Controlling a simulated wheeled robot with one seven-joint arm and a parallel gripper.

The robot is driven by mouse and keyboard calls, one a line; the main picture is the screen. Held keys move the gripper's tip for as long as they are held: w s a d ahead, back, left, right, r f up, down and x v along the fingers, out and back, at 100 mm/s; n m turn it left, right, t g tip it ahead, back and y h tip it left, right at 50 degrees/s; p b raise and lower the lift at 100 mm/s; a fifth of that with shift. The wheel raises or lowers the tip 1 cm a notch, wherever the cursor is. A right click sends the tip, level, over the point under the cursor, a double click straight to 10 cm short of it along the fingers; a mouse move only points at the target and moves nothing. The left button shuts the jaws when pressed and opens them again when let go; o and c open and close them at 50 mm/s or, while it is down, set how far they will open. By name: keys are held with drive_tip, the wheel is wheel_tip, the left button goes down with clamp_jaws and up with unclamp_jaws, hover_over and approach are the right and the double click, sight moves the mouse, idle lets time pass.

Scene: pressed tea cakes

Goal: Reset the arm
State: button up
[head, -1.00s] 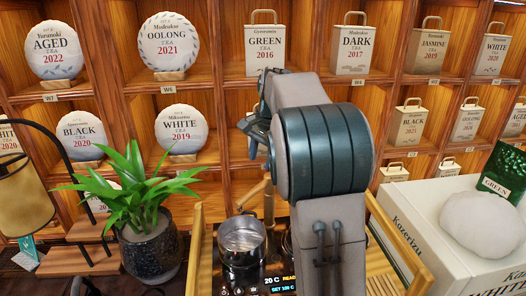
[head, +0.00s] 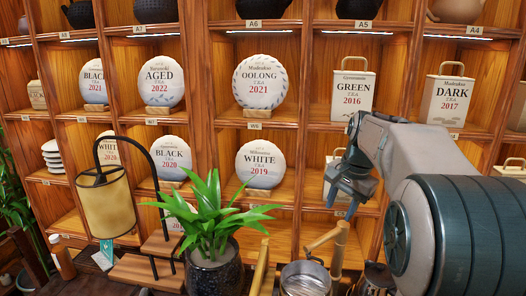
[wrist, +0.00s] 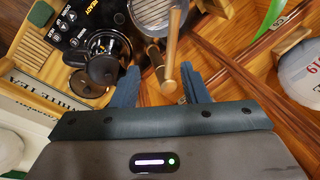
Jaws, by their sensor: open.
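My gripper (head: 341,203) hangs at the end of my arm in the head view, in front of the wooden shelves and above the steel pot (head: 304,280). In the wrist view its two blue fingers (wrist: 158,88) stand apart, with nothing held between them. Beyond the fingers are a wooden handle (wrist: 171,50) and part of the pot (wrist: 150,12). The forearm is folded at the right of the head view and hides part of the shelves.
Shelves hold round tea cakes, such as the Oolong 2021 cake (head: 259,82), and bagged teas, such as Green 2016 (head: 352,96). A potted plant (head: 212,225) and a lamp (head: 106,205) stand at lower left. A black kettle (wrist: 104,62) shows below my gripper.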

drive_tip(key=s+a+f+n, duration=0.2)
drive_tip(key=s+f+n, duration=0.1)
drive_tip(key=s, duration=0.5)
drive_tip(key=s+a+f+n+t, duration=0.1)
drive_tip(key=s+a+f+n, duration=0.1)
drive_tip(key=s, duration=0.6)
drive_tip(key=s+a+f+n+h, duration=0.1)
drive_tip(key=s+f+n, duration=0.3)
drive_tip(key=s, duration=0.4)
drive_tip(key=shift+s+a+f+n, duration=0.35)
drive_tip(key=shift+a+n, duration=0.05)
drive_tip(key=shift+a, duration=0.4)
